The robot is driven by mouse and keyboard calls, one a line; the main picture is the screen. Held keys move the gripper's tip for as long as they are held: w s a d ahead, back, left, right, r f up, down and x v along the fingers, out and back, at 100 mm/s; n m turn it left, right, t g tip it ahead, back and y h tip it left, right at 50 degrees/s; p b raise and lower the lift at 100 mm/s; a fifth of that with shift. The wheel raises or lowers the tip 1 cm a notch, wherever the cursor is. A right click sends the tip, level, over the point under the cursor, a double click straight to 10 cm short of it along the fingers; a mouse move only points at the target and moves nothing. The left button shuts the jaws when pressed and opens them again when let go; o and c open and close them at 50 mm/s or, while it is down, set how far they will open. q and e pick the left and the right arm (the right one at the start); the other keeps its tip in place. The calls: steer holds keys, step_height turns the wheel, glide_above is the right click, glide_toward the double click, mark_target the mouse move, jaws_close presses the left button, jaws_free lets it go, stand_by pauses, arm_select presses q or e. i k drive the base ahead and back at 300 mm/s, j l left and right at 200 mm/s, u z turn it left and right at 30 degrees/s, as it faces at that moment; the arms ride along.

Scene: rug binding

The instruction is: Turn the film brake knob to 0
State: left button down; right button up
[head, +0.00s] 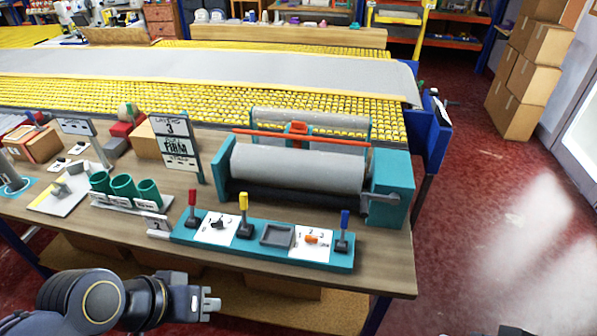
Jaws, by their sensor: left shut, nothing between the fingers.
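A teal control panel (262,252) lies along the front of the wooden table. It carries a black knob (217,225) on a white dial plate at the left and an orange knob (312,239) on another white plate at the right. The lettering is too small to tell which is the film brake knob or what it points to. My left gripper (212,303) is shut and empty, in front of the table edge, below and left of the panel, apart from both knobs.
Red (192,208), yellow (244,213) and blue (344,230) levers stand up beside the knobs. A teal roller machine (395,185) with a grey film roll is behind the panel. Green cups (122,186) stand left. Red floor (480,230) is open to the right.

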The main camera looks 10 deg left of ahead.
mark_target(311, 239)
steer(key=i+l, duration=0.3)
steer(key=i, duration=0.15)
steer(key=u, duration=1.65)
